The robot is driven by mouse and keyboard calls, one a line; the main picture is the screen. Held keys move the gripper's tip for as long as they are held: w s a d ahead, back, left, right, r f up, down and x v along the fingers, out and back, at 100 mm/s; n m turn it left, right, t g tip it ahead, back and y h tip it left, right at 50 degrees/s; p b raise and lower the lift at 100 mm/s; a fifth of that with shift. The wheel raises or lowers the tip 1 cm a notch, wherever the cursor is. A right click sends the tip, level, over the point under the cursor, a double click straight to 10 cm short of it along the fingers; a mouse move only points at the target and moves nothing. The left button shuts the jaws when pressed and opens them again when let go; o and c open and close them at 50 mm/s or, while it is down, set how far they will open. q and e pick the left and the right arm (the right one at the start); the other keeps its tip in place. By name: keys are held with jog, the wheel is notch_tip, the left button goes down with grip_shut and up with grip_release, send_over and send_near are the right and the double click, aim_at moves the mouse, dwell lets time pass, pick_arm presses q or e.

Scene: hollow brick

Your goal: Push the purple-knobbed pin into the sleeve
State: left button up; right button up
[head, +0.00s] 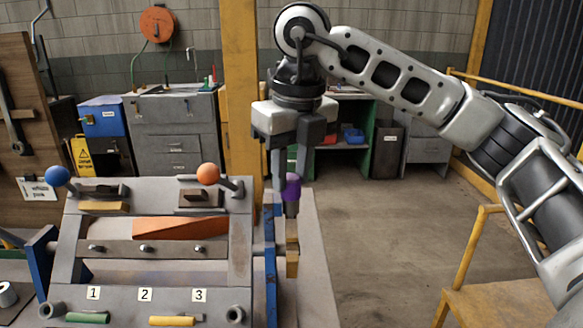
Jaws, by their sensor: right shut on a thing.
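The purple knob (291,189) of the pin is upright at the right side of the fixture. My right gripper (290,176) points down from above, with its fingertips shut on the knob. A grey shank (291,210) shows below the knob. It runs down in line with a dark and brass-coloured upright part (292,262) beside the blue side bar. I cannot tell for sure whether this part is the sleeve, or how deep the pin sits. My left gripper is out of view.
The grey fixture (160,190) has a blue ball knob (57,176), an orange ball knob (208,173) and an orange wedge (180,228). Green (88,318) and yellow (172,321) handles lie at its front. A yellow-framed stand (505,290) is at right; open floor lies between.

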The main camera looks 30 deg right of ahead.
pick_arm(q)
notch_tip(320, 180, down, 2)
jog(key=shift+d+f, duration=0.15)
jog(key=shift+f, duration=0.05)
pick_arm(e)
jog(key=o, duration=1.1)
jog(key=shift+f, duration=0.2)
jog(key=shift+o, duration=0.2)
pick_arm(q)
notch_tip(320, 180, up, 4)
jog(key=p, duration=0.3)
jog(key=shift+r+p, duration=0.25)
jog(key=shift+p, duration=0.05)
pick_arm(e)
notch_tip(320, 180, up, 16)
jog(key=s, duration=0.2)
jog(key=shift+d, duration=0.15)
jog(key=shift+r, duration=0.1)
